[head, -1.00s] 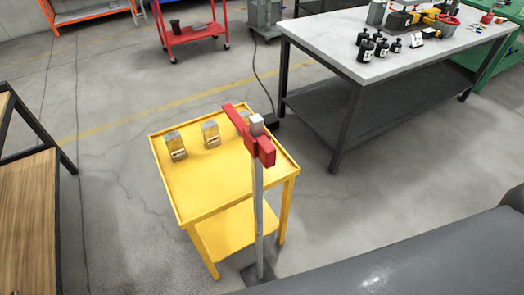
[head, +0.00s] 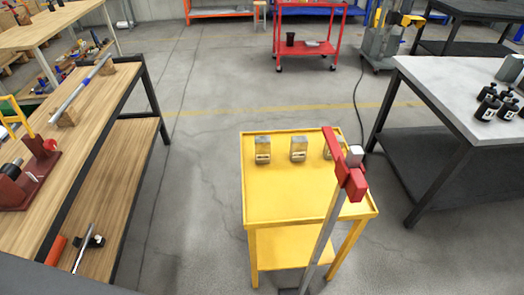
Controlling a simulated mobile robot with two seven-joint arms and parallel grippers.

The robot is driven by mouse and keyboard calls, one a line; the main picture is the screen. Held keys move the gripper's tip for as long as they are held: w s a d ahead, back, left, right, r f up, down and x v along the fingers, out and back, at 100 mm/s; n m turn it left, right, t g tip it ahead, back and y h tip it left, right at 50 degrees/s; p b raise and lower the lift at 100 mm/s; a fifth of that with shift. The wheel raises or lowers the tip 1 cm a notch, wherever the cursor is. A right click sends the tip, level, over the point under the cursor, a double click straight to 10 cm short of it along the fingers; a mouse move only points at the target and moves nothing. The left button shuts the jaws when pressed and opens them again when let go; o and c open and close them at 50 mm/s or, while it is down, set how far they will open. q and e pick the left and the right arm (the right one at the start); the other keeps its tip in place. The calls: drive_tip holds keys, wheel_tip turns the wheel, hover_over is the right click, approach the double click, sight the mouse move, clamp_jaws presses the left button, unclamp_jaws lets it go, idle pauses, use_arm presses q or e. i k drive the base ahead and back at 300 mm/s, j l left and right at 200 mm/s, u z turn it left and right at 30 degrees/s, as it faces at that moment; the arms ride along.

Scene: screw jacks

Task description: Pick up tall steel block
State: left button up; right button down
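Three steel blocks with pale labels stand in a row on the yellow cart (head: 285,200), near its far edge. They are the left block (head: 263,150), the middle block (head: 298,149) and the right block (head: 329,150). The right block is partly hidden behind the red head of a post. The blocks look close in height, so I cannot tell which is the tall steel block. Neither of my grippers is in view.
A steel post (head: 325,235) with a red head (head: 350,180) stands at the cart's right front. A wooden workbench (head: 75,110) is at left, a grey-topped table (head: 450,95) at right. A red cart (head: 306,45) stands farther back. Floor between bench and yellow cart is clear.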

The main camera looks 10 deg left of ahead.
sight(263, 144)
drive_tip(key=j+z, duration=0.1)
drive_tip(key=z, duration=0.6)
drive_tip(key=j+z, duration=0.8)
drive_tip(key=k+j+z, duration=0.1)
drive_tip(key=j, duration=0.2)
drive_tip(key=j+z, duration=0.1)
drive_tip(key=j, duration=0.2)
drive_tip(key=k+j+z, duration=0.1)
drive_tip(key=k+j, duration=0.1)
drive_tip(key=j, duration=0.25)
drive_tip(key=k+j, duration=0.15)
drive_tip(key=j, duration=0.2)
drive_tip(key=k+j, duration=0.1)
drive_tip(key=j, duration=0.2)
drive_tip(key=z, duration=0.05)
